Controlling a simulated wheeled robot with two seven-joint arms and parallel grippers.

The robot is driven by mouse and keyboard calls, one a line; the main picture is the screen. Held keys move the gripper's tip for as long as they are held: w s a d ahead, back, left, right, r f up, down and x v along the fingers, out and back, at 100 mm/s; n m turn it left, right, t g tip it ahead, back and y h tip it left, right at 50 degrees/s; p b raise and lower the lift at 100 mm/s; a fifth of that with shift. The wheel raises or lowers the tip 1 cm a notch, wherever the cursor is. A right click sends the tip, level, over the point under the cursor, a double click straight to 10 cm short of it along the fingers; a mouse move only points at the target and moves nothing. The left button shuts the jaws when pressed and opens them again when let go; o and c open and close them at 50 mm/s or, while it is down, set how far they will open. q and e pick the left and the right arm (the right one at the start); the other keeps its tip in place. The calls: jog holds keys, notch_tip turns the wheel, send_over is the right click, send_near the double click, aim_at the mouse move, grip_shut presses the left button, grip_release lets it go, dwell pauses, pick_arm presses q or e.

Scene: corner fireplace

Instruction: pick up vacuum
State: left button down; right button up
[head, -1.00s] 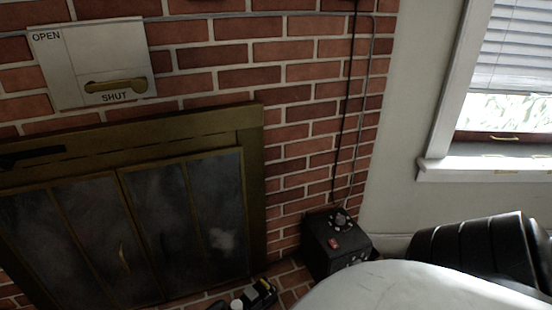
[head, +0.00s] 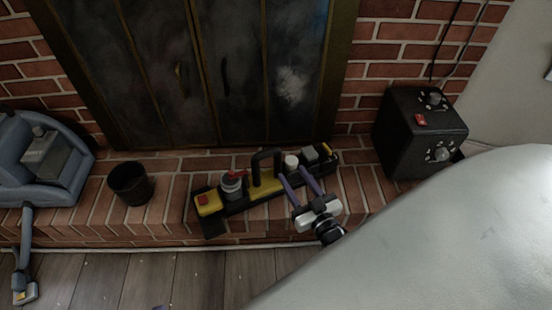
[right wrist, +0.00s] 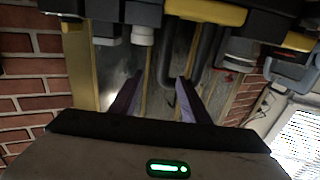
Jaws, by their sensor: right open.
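A blue-grey machine with a hose and floor nozzle, which looks like a vacuum (head: 75,178), stands at the left on the brick hearth in the head view. A long yellow-and-black device (head: 268,184) with an arched black handle lies mid-hearth; I cannot tell if this is the vacuum meant. My right gripper (head: 295,175) is open over that device's right half, right of the handle in the head view. In the right wrist view the device (right wrist: 205,12) fills the top, and its handle shows between the open fingers (right wrist: 160,80), apparently beyond them. My left gripper is out of view.
A black bucket (head: 131,184) stands left of the yellow-and-black device. A black box with knobs (head: 400,145) stands to its right. The fireplace doors (head: 200,75) are close behind. Wooden floor (head: 150,275) lies clear in front.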

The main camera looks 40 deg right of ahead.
aim_at(280, 161)
jog(key=w+b, duration=0.1)
jog(key=w, duration=0.2)
jog(key=w+b, duration=0.1)
jog(key=w, duration=0.1)
jog(key=w+b, duration=0.1)
jog(key=w, duration=0.2)
jog(key=shift+w+d+f, duration=0.25)
jog(key=shift+w+f, duration=0.05)
jog(key=shift+f, duration=0.05)
jog(key=shift+w+d+r, duration=0.1)
jog(key=shift+w, duration=0.4)
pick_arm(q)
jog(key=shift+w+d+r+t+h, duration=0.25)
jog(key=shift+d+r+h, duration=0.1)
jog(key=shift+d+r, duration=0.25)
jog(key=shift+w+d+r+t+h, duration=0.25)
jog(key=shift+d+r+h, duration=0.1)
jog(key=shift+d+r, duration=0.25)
pick_arm(e)
grip_shut()
jog(key=shift+w+r, duration=0.1)
jog(key=shift+r, duration=0.3)
